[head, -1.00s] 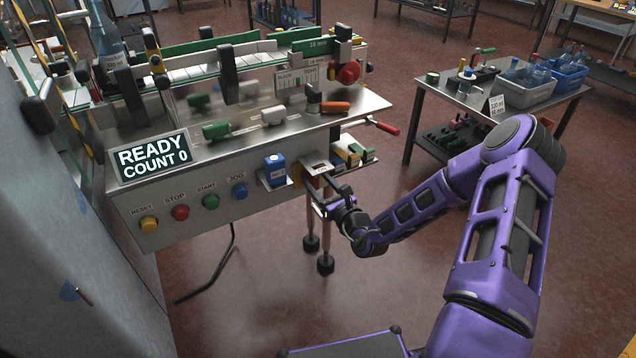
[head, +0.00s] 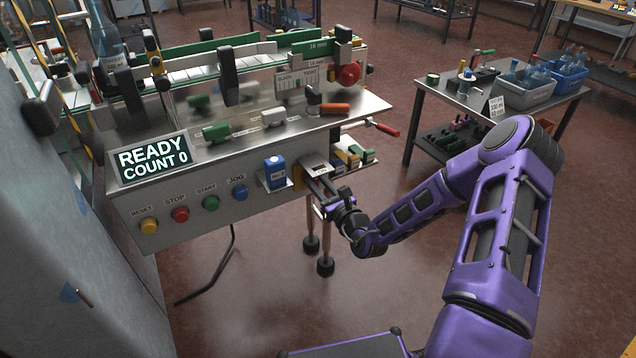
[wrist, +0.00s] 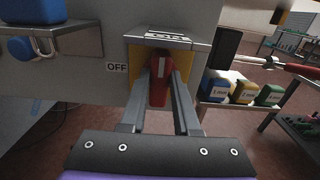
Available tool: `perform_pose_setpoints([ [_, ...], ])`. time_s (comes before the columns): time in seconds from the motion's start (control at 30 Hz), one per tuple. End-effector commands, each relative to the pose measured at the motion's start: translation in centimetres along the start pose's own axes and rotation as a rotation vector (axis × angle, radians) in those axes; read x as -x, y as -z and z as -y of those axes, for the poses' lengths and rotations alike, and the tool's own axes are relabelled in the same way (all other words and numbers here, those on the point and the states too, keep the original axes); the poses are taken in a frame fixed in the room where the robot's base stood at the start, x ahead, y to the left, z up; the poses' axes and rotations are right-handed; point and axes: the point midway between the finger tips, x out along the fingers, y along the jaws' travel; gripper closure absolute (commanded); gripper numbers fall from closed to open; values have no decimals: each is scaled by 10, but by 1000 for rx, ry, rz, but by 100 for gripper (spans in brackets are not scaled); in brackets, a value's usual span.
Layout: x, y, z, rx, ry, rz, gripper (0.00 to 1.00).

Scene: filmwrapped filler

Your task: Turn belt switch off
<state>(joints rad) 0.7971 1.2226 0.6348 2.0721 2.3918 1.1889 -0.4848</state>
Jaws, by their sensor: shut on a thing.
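The belt switch is a red handle (wrist: 159,82) with a white mark, set on a yellow plate (wrist: 136,60) on the machine's panel. In the wrist view it stands roughly upright, and an "OFF" label (wrist: 117,67) is to its left. My gripper (wrist: 160,75) is shut on the red handle, one finger on each side. In the head view my gripper (head: 316,180) reaches the right part of the panel, below a small labelled ledge; there the handle is hidden.
Left of the switch is a blue padlock-like block (head: 275,171) on a bracket. Right of it, several coloured blocks (wrist: 243,89) stand on a small shelf. Reset, stop, start and jog buttons line the panel. The display (head: 153,158) reads "READY COUNT 0".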

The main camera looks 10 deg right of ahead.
Motion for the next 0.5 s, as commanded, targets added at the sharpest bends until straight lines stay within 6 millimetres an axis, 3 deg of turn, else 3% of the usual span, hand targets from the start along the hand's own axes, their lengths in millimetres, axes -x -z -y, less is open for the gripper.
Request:
perform_pose_setpoints([
  [0.27, 0, -2, -2, 125, -2, -1, 100],
  [0.5, 0, -2, -4, 333, -3, 0, 100],
])
